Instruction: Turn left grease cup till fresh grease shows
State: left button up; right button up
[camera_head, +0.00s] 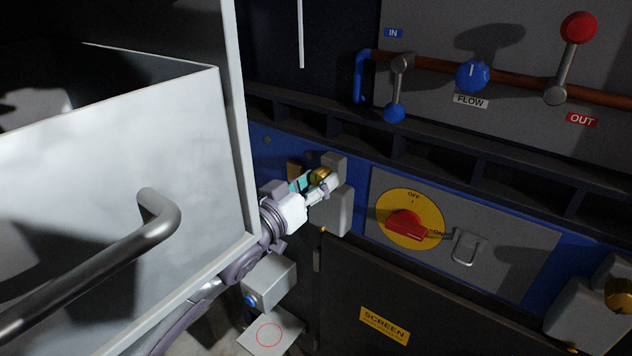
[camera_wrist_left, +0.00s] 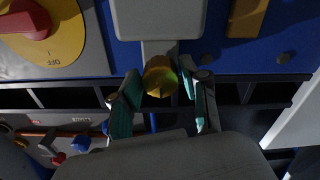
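The left grease cup (camera_head: 321,174) is a small brass cup at a grey bearing block on the blue machine frame. It also shows in the left wrist view (camera_wrist_left: 160,77), end-on. My left gripper (camera_head: 312,184) reaches it from the lower left, its teal-padded fingers on either side of the cup. In the left wrist view my left gripper (camera_wrist_left: 160,92) looks open, with narrow gaps between fingers and cup. I cannot make out any grease. Another brass cup (camera_head: 620,295) sits on a grey block at the right edge. My right gripper is not in view.
A large grey bin with a bar handle (camera_head: 150,240) fills the left, close beside my left arm. A red rotary switch (camera_head: 407,225) on a yellow disc is right of the cup. Above are a dark ledge and a pipe with red and blue valve handles (camera_head: 578,28).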

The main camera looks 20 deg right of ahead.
pick_arm(q)
jog(key=c, duration=0.7)
jog(key=shift+o, duration=0.2)
jog(key=shift+m, duration=0.4)
jog(key=shift+r+m+p, duration=0.1)
jog(key=shift+m+p, duration=0.5)
jog(key=m+p, duration=0.1)
jog(key=m, duration=0.2)
jog(key=shift+m, duration=0.3)
jog(key=m+p, duration=0.1)
jog(key=m, duration=0.2)
jog(key=shift+w+p, duration=0.1)
jog(key=shift+p, duration=0.3)
jog(key=shift+m+p, duration=0.4)
jog(key=shift+m, duration=1.2)
